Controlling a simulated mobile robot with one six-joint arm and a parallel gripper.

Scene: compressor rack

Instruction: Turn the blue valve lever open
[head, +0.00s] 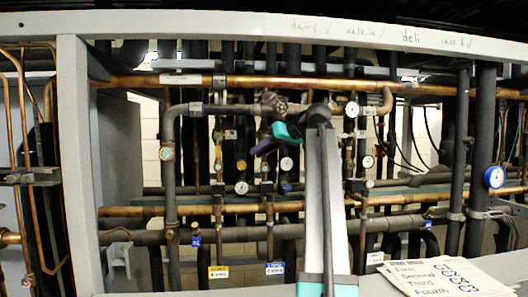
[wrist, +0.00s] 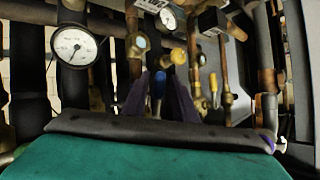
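My gripper (wrist: 160,92) shows in the wrist view as two dark purple fingers with a gap between them. A blue lever (wrist: 158,84) shows in that gap, in line with the fingers. I cannot tell how far beyond the fingertips it lies, and no contact is clear. In the head view my gripper (head: 262,131) is beside the pipes at the upper middle, left of my white arm. The blue lever cannot be made out there, near my gripper's teal body.
A white dial gauge (wrist: 74,46) stands left of my gripper in the wrist view. A yellow-handled valve (wrist: 213,84) is to the right. Copper and black pipes crowd the rack below a grey beam (head: 250,26). A blue-rimmed gauge (head: 494,177) is at far right, above papers (head: 440,277).

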